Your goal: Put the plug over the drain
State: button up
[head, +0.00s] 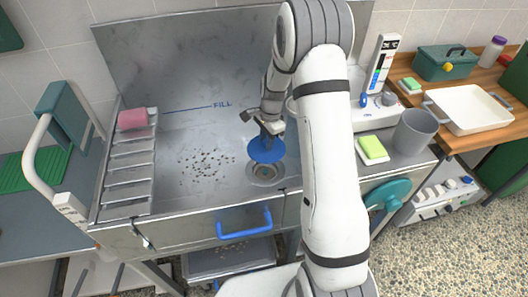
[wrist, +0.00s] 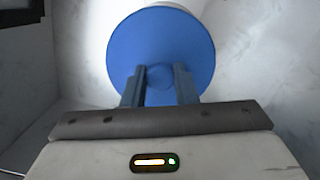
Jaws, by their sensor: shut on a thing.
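The plug is a round blue disc (head: 266,151), held by my gripper (head: 270,137) above the sink floor. In the wrist view the plug (wrist: 160,45) fills the upper middle, with the two fingers of my gripper (wrist: 160,85) shut on its middle part. The drain (head: 267,173) is a round metal ring with a dark centre in the sink floor. In the head view the plug sits just behind the drain and hides its far edge. The drain is not visible in the wrist view.
Dark pellets (head: 207,163) lie scattered on the sink floor left of the drain. A slatted rack (head: 128,165) with a pink sponge (head: 132,119) lines the left side. A blue handle (head: 244,223) is on the front. A grey cup (head: 415,132) and a green-topped sponge (head: 372,149) stand right.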

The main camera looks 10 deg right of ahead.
jog(key=shift+w+f+m+b, duration=0.4)
jog(key=shift+f+m, duration=0.25)
jog(key=shift+m, duration=0.15)
jog(key=shift+f+b, duration=3.35)
jog(key=shift+f, duration=1.9)
jog(key=shift+f, duration=0.4)
jog(key=o, duration=1.1)
jog(key=shift+r, duration=0.1)
jog(key=r, duration=0.7)
jog(key=shift+d+r, duration=0.3)
jog(key=shift+d, duration=0.1)
